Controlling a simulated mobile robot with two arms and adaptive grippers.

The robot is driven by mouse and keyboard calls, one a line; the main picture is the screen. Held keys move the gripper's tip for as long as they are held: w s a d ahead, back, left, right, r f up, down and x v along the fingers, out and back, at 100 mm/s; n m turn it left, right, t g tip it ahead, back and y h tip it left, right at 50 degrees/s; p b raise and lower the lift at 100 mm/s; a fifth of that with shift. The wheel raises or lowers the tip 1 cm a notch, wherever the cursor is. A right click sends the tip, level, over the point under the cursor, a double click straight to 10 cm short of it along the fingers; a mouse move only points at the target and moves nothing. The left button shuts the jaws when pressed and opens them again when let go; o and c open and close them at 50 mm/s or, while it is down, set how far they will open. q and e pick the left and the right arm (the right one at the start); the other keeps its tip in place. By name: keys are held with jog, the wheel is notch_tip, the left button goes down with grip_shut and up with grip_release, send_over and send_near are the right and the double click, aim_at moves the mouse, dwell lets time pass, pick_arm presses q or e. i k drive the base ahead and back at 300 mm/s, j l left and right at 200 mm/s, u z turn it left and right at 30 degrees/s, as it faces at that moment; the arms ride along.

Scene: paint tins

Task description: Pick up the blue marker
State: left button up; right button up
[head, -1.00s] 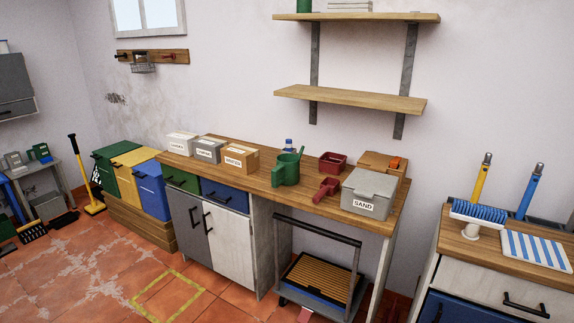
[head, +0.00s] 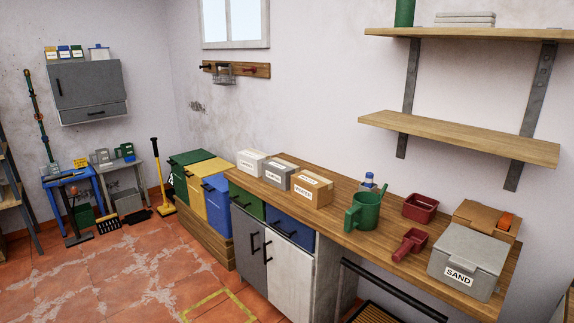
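I cannot make out a blue marker in the head view. A small blue-and-white item (head: 369,180) stands on the wooden workbench (head: 337,212) behind the green watering can (head: 363,212); it looks like a bottle, partly hidden by the can. Neither of my grippers is in view, so I cannot see whether they are open or shut.
On the workbench stand several labelled boxes, a red tub (head: 420,207), a red scoop (head: 410,244), a grey SAND box (head: 467,262) and an open brown box (head: 487,219). Coloured bins stand left of it. The tiled floor (head: 130,260) at front left is open.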

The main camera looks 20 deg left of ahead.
aim_at(368, 177)
jog(key=i+j+z, duration=0.1)
jog(key=z, duration=0.45)
jog(key=i+j+z, duration=0.15)
jog(key=j, duration=0.25)
jog(key=i+j+z, duration=0.15)
jog(key=j, duration=0.25)
jog(key=i+j+z, duration=0.15)
jog(key=j, duration=0.25)
jog(key=i+j+z, duration=0.15)
jog(key=j, duration=0.3)
jog(key=j+z, duration=0.15)
jog(key=j, duration=0.25)
